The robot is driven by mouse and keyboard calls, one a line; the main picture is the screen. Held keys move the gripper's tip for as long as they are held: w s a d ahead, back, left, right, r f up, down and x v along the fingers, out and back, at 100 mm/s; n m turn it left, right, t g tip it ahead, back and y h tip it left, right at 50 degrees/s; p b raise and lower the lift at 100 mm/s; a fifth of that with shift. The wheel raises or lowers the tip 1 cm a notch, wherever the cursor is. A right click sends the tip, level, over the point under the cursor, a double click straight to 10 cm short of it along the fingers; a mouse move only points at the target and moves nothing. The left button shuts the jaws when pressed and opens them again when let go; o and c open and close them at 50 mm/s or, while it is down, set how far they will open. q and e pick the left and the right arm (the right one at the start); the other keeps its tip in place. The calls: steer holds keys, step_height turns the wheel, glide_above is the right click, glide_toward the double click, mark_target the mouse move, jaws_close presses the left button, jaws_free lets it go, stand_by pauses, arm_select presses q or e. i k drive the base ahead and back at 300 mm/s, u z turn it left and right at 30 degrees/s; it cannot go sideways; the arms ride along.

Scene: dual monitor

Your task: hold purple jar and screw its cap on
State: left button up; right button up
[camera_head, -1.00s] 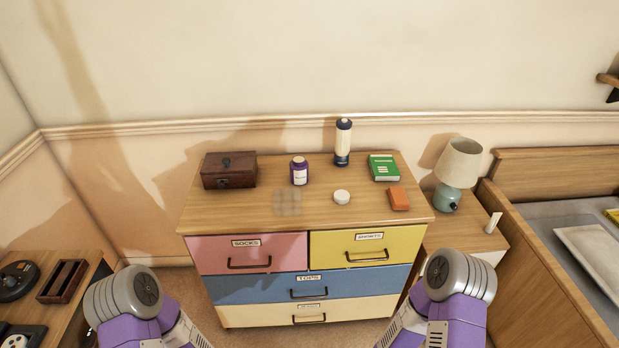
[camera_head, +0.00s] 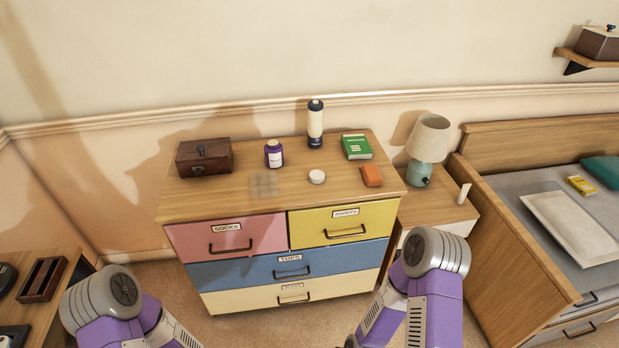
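The purple jar (camera_head: 274,154) stands upright on the dresser top, with a pale label on its front. Its top looks open-ended or pale, too small to tell. A round white cap (camera_head: 317,177) lies on the dresser top to the right of the jar and nearer to me, apart from it. My left and right arms come in at the bottom of the view, well in front of the dresser. Only arm links show; neither gripper is in view.
On the dresser (camera_head: 215,196) also stand a wooden box (camera_head: 205,157), a dark-and-cream bottle (camera_head: 315,125), a green book (camera_head: 356,147) and an orange block (camera_head: 371,176). A lamp (camera_head: 428,145) stands on the nightstand at right. The dresser's front left top is clear.

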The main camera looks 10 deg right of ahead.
mark_target(273, 150)
steer(key=k, duration=0.55)
steer(key=z, duration=0.3)
steer(key=i, duration=1.45)
steer(key=u, duration=0.75)
